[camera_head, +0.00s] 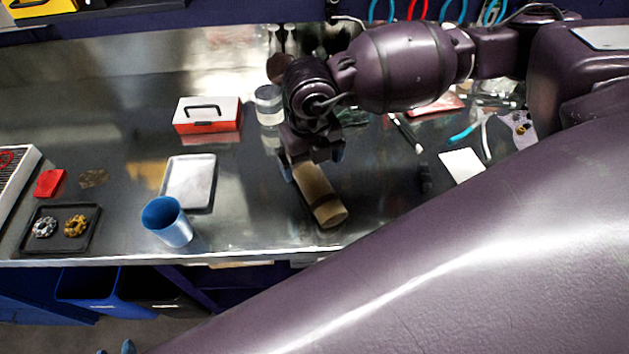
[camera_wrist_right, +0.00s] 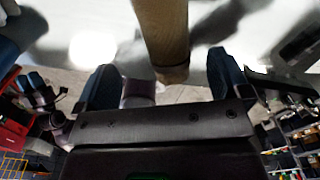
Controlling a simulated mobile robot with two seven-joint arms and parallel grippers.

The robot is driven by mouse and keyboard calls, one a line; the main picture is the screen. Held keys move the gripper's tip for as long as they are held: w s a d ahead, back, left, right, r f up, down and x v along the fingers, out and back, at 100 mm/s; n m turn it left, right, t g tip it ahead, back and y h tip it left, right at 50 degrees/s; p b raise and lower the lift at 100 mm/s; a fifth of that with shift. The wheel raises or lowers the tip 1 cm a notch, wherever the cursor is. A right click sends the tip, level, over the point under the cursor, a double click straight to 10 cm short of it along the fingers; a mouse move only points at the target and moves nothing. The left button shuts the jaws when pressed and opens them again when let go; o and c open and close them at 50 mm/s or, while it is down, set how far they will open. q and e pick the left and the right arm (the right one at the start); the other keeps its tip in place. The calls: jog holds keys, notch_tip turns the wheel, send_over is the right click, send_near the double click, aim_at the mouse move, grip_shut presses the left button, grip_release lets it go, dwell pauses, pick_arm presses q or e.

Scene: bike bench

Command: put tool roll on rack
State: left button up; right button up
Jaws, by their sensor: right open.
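The tool roll appears to be the tan cylinder (camera_head: 324,200) lying on the metal bench, its near end toward the front edge. It also shows in the right wrist view (camera_wrist_right: 165,35), top centre, between the blue fingers. My right gripper (camera_head: 312,160) is open over the far part of the roll, with a finger to each side. In the wrist view the right gripper (camera_wrist_right: 165,78) shows a gap between each finger and the roll. Small blue tips at the bottom left of the head view may be my left gripper (camera_head: 117,349), mostly cut off. I cannot identify the rack for certain.
A blue cup (camera_head: 167,222), a grey tray (camera_head: 190,182) and a red-and-white case (camera_head: 207,118) stand left of the roll. A dark tray (camera_head: 60,230) holds two round parts. A clear jar (camera_head: 268,104) stands behind my gripper. A white card (camera_head: 461,166) lies right.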

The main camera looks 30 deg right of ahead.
aim_at(314, 177)
notch_tip(314, 177, down, 3)
jog(key=shift+r, duration=0.15)
jog(key=f, duration=0.2)
jog(key=f+p, duration=0.1)
jog(key=f, duration=0.1)
jog(key=shift+d+f, duration=0.1)
jog(key=shift+d, duration=0.25)
jog(key=shift+f, duration=0.6)
jog(key=shift+c, duration=0.4)
jog(key=c, duration=1.2)
jog(key=shift+w, duration=0.1)
jog(key=shift+r, duration=0.15)
